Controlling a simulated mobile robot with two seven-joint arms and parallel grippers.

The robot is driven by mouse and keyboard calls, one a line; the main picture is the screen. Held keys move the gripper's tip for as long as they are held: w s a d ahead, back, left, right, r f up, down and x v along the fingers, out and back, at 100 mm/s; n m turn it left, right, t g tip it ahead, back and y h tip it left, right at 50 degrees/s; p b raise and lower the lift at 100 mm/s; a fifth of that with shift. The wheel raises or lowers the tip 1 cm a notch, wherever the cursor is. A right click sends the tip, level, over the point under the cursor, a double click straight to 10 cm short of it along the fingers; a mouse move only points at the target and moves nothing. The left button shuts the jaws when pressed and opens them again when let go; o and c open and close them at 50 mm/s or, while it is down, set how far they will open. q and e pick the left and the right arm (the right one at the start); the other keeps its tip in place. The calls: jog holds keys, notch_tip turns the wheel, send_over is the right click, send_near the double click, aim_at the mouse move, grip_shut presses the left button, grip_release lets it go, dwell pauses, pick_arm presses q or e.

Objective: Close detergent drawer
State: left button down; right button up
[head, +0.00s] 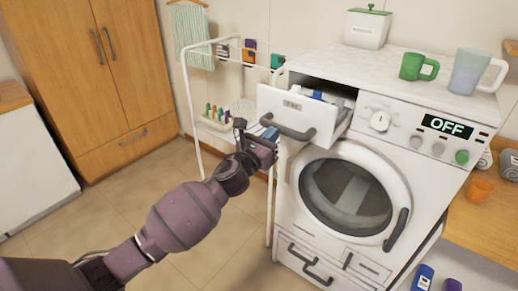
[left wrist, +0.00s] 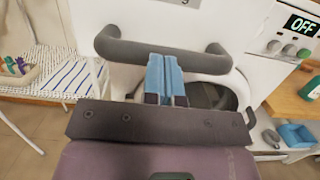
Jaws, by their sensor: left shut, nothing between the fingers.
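The detergent drawer (head: 295,114) sticks out of the top left of the white washing machine (head: 345,207). It stands open, and something blue and white shows inside it. A dark grey bar handle (head: 287,128) runs across its front. My left gripper (head: 270,134) is at the drawer front, close to the handle. In the left wrist view its blue fingers (left wrist: 166,80) are together and empty, with the tips just below the handle bar (left wrist: 160,48). I cannot tell whether they touch it. My right gripper is not in view.
The round washer door (head: 352,190) is below the drawer. A green mug (head: 418,67), a clear pitcher (head: 474,72) and a white canister (head: 367,27) stand on the machine top. A white drying rack (head: 190,85) stands left of the machine. Floor to the left is clear.

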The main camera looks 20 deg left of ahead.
aim_at(298, 117)
pick_arm(q)
jog(key=f+b+x, duration=0.1)
jog(key=x, duration=0.3)
jog(key=f+b+x, duration=0.1)
jog(key=b+x, duration=0.1)
jog(key=x, duration=0.3)
jog(key=f+b+x, duration=0.1)
jog(key=b+x, duration=0.1)
jog(key=x, duration=0.2)
jog(key=shift+w+d, duration=0.2)
jog(key=shift+w, duration=0.4)
jog(key=shift+w+d+r+b, duration=0.15)
jog(key=shift+w+b, duration=0.2)
jog(key=shift+w, duration=0.15)
jog(key=shift+r, duration=0.35)
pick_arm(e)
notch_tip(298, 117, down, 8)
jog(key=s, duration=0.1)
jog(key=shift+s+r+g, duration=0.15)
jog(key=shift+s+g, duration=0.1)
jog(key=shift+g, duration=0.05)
pick_arm(q)
jog(key=shift+r, duration=0.15)
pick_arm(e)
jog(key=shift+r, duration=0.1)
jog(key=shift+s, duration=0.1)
